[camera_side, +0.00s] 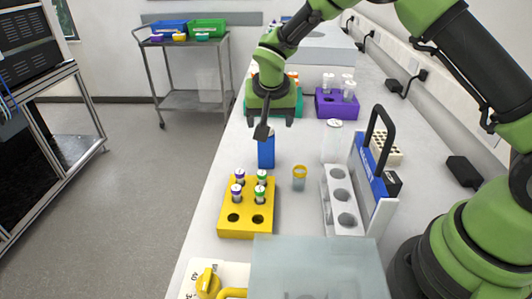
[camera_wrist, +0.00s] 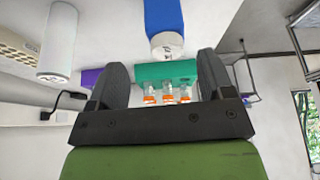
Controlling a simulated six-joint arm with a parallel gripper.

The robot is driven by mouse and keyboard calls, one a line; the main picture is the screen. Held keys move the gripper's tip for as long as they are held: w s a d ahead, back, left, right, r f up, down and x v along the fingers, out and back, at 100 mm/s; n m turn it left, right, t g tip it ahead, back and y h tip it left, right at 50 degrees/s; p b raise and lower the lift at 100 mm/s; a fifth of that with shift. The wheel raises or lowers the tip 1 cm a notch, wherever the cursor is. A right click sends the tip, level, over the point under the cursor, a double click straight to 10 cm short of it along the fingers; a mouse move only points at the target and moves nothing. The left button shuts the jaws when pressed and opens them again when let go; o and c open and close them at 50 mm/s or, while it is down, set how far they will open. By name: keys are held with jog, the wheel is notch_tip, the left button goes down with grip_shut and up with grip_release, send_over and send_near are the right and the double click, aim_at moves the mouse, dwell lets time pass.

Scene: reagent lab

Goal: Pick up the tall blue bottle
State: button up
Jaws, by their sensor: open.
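The tall blue bottle (camera_side: 266,153) stands upright on the white bench, just behind the yellow rack. My gripper (camera_side: 269,120) is above it, pointing down, and partly hides its top in the side view. In the wrist view the blue bottle (camera_wrist: 163,18) is at the top centre, with its white cap towards me. It lies beyond the open, empty fingers of my gripper (camera_wrist: 162,65), not between them. Whether the fingers are directly over the bottle in depth is unclear.
The yellow rack (camera_side: 233,227) with several capped tubes is in front. Teal (camera_side: 299,103) and purple (camera_side: 326,107) racks stand behind.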

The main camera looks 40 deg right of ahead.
aim_at(266, 147)
jog(key=x, duration=0.4)
jog(key=a+x, duration=0.1)
jog(key=x, duration=0.2)
jog(key=shift+f, duration=0.1)
jog(key=c, duration=1)
